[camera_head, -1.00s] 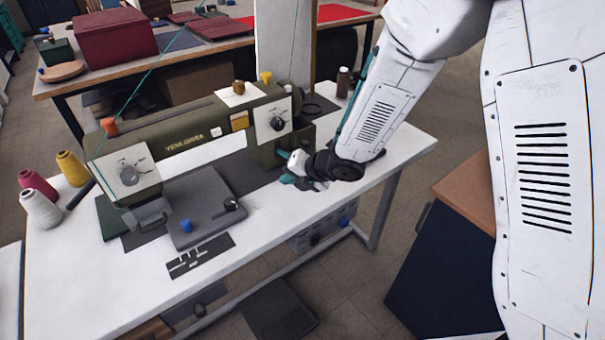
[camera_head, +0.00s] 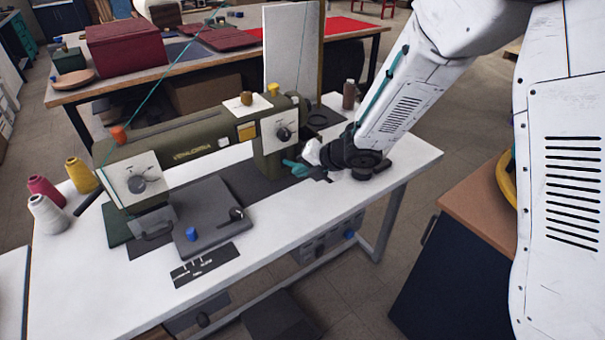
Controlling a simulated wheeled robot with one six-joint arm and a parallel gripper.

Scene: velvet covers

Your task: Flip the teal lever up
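The olive-green sewing machine (camera_head: 195,146) stands on the white table. A small teal piece (camera_head: 295,168) shows low at the machine's right end, just left of my gripper. It looks like the teal lever, but I cannot tell it surely from a part of my gripper. My gripper (camera_head: 312,160) is at the machine's right end, close to this teal piece. Whether they touch is unclear. The fingers are small and partly hidden by the wrist, so their opening does not show.
Thread cones (camera_head: 82,176) stand at the table's left. A grey plate with a blue knob (camera_head: 191,233) lies in front of the machine. A dark spool (camera_head: 349,94) stands at the back right. A dark cabinet (camera_head: 440,270) is right of the table.

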